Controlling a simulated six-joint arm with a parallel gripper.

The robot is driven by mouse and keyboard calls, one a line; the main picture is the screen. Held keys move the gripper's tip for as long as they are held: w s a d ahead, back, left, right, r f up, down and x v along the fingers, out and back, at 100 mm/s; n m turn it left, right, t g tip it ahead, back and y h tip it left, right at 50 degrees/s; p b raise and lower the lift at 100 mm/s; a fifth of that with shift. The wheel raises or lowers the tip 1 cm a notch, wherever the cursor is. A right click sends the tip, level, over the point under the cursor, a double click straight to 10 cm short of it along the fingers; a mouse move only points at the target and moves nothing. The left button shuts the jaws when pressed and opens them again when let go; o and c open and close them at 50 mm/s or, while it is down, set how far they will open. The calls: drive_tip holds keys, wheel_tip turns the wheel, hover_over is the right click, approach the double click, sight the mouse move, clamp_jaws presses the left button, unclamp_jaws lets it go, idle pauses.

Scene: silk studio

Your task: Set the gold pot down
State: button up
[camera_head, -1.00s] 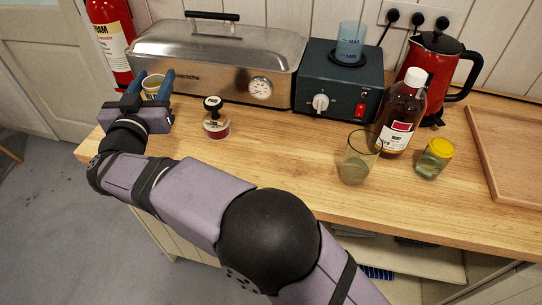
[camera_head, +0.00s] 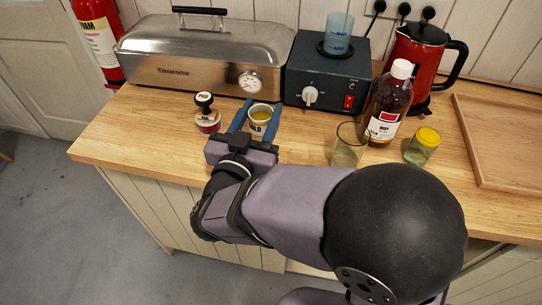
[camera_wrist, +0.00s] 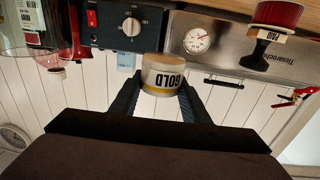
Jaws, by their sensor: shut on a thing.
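The pot is over the wooden counter (camera_head: 310,150), right of the red stamp and in front of the steel steamer. I cannot tell whether its base touches the wood. In the wrist view, the pot (camera_wrist: 163,75) appears upside down between the fingertips (camera_wrist: 160,88), its label facing the camera.
The stamp (camera_head: 206,115) stands left of the pot. The steamer (camera_head: 200,75) and heater box (camera_head: 325,80) are behind. A glass (camera_head: 349,148), brown bottle (camera_head: 389,105) and yellow-lidded jar (camera_head: 422,146) stand right. A wooden tray (camera_head: 505,175) is far right. Bare counter lies between pot and glass.

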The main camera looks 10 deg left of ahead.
drive_tip(key=shift+s+d+r+m+h, duration=0.2)
drive_tip(key=shift+d+h, duration=0.15)
drive_tip(key=shift+d, duration=0.25)
drive_tip(key=shift+s+d+r+m+h, duration=0.1)
drive_tip(key=shift+d+m+h, duration=0.1)
drive_tip(key=shift+d+h, duration=0.25)
drive_tip(key=shift+y, duration=0.3)
drive_tip(key=shift+w+f+b, duration=0.1)
drive_tip(key=shift+f+b, duration=0.25)
drive_tip(key=shift+f, duration=4.65)
drive_tip(key=shift+f, duration=0.15)
drive_tip(key=o, duration=1.1)
drive_tip(key=s, duration=0.4)
drive_tip(key=s+a+b, duration=0.1)
drive_tip(key=s, duration=0.7)
drive_tip(key=shift+a+b, duration=0.2)
drive_tip(key=shift+b, duration=0.2)
